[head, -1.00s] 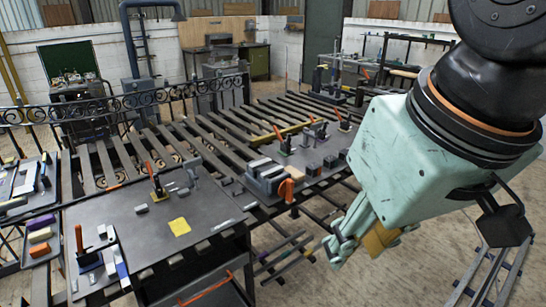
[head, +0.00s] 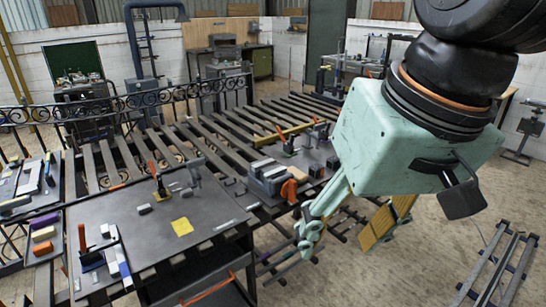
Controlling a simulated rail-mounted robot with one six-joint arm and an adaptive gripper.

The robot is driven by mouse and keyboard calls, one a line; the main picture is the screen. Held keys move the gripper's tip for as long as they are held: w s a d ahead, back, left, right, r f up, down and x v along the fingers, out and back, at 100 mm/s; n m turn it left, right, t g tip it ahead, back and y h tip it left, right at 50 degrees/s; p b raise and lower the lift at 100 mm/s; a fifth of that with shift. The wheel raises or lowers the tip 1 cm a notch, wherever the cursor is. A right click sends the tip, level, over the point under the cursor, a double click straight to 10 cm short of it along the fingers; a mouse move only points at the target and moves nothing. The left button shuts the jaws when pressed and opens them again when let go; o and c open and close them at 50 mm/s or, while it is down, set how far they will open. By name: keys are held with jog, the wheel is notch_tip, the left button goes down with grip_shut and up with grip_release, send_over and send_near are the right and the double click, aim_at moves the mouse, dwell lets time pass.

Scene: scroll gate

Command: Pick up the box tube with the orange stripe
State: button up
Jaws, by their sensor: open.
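My gripper (head: 338,238) hangs at the right of the head view, with its fingers spread apart and nothing seen between them. One finger is pale green, and a yellow-brown part shows on the other side. Several dark and grey bar-like tubes (head: 281,263) lie low beside the slatted table, behind and left of my gripper. My gripper partly covers this area. I cannot make out an orange stripe on any of these tubes, so I cannot tell which is the box tube. No contact with a tube is visible.
A dark worktable (head: 130,222) with clamps and a yellow note (head: 182,228) stands at left. The slatted table's plate holds grey blocks (head: 268,176) and an orange clamp part (head: 289,191). A metal rail frame (head: 497,262) lies on the floor at right. Open floor lies between.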

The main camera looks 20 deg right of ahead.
jog(key=w+a+f+m+y, duration=0.1)
jog(key=w+m+y, duration=0.15)
jog(key=w, duration=0.45)
jog(key=w+a+f+m+y+b, duration=0.1)
jog(key=w+a+m, duration=0.15)
jog(key=w, duration=0.35)
jog(key=w+a+f+m+y, duration=0.1)
jog(key=w+m+y, duration=0.15)
jog(key=w, duration=0.45)
jog(key=w+d+f+m+t+y+b, duration=0.1)
jog(key=w+d+f+m, duration=0.2)
jog(key=w, duration=0.6)
jog(key=w+d+f+m+t, duration=0.15)
jog(key=w+d+m, duration=0.3)
jog(key=w, duration=0.55)
jog(key=m+t+h+b, duration=0.25)
jog(key=m+t, duration=0.45)
jog(key=m, duration=0.8)
send_near(321, 169)
jog(key=shift+s+r+h+p, duration=0.25)
jog(key=shift+s+r+p, duration=0.1)
jog(key=shift+s+p, duration=0.15)
jog(key=shift+w+a, duration=0.1)
jog(key=shift+b+x, duration=0.65)
jog(key=shift+x, duration=3.55)
jog(key=shift+f, duration=0.1)
